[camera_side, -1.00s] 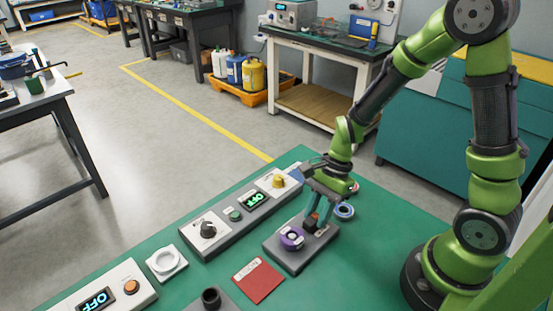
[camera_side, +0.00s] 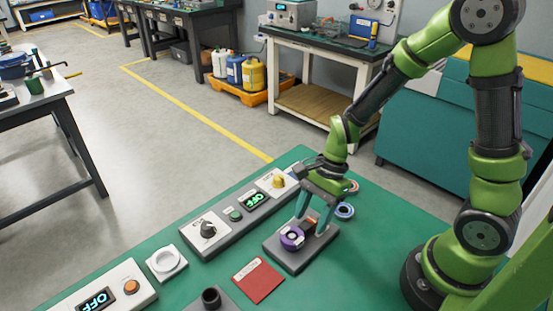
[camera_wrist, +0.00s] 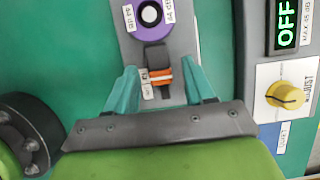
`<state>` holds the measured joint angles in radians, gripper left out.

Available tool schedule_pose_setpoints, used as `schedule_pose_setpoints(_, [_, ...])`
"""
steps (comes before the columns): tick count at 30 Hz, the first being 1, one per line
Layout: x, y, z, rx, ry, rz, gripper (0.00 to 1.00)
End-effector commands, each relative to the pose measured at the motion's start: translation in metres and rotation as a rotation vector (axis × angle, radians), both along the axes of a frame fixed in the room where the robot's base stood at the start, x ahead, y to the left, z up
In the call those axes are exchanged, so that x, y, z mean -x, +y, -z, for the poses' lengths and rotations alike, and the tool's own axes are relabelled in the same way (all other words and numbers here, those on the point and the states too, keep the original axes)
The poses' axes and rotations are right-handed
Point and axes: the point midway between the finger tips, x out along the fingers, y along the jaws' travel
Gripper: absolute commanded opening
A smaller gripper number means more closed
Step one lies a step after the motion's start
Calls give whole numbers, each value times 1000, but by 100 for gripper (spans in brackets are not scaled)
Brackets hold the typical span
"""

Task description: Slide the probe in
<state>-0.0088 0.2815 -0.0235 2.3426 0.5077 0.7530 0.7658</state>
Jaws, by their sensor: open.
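The probe (camera_wrist: 158,75), a dark body with orange and white bands, lies on a grey fixture plate (camera_side: 288,261). The purple holder also shows in the side view (camera_side: 292,238). My gripper (camera_wrist: 159,72) is open, with one teal finger on each side of the probe. Gaps show between the fingers and the probe in the wrist view. In the side view my gripper (camera_side: 309,228) is low over the plate.
A control panel with a yellow knob (camera_wrist: 285,96) and a display reading OFF (camera_side: 255,199) runs beside the plate. A red card (camera_side: 257,280), a white ring block (camera_side: 166,262) and a blue ring (camera_side: 344,211) lie on the green table.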

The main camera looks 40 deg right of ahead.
Motion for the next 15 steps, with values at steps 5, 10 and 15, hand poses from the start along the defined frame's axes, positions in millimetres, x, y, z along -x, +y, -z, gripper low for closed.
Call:
schedule_pose_setpoints(5, [-2,-13,-33,0,-10,2,53])
schedule_pose_setpoints(10, [-1,-30,-73,2,-9,3,53])
schedule_pose_setpoints(15, [-1,-45,-109,1,-7,3,53])
